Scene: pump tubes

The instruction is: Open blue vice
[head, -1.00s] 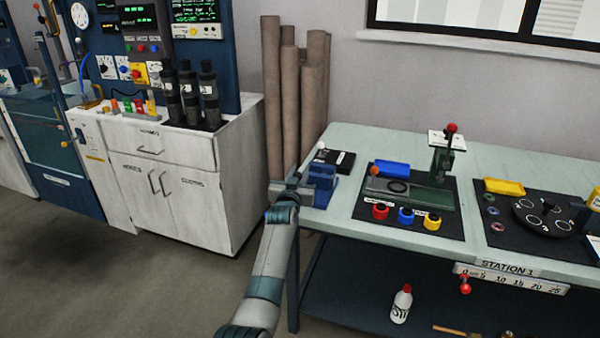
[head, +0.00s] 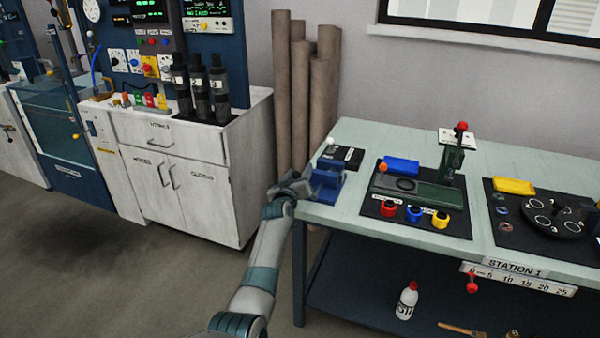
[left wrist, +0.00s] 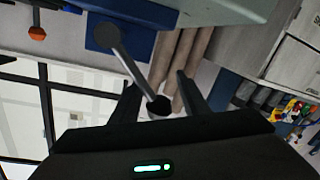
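The blue vice (head: 328,182) sits on the near left corner of the pale green workbench (head: 345,214). It also shows upside down in the left wrist view (left wrist: 125,42). A grey handle bar (left wrist: 132,66) with a round end reaches from the vice toward my left gripper. My left gripper (head: 294,184) is just left of the vice in the head view. In the left wrist view its dark fingers (left wrist: 158,98) are apart, with the bar's lower end between them; I cannot tell whether they touch it. My right gripper is in neither view.
A black turntable (head: 552,216) is farther right. Brown tubes (head: 300,90) stand behind the gripper. A white cabinet (head: 185,165) is at left.

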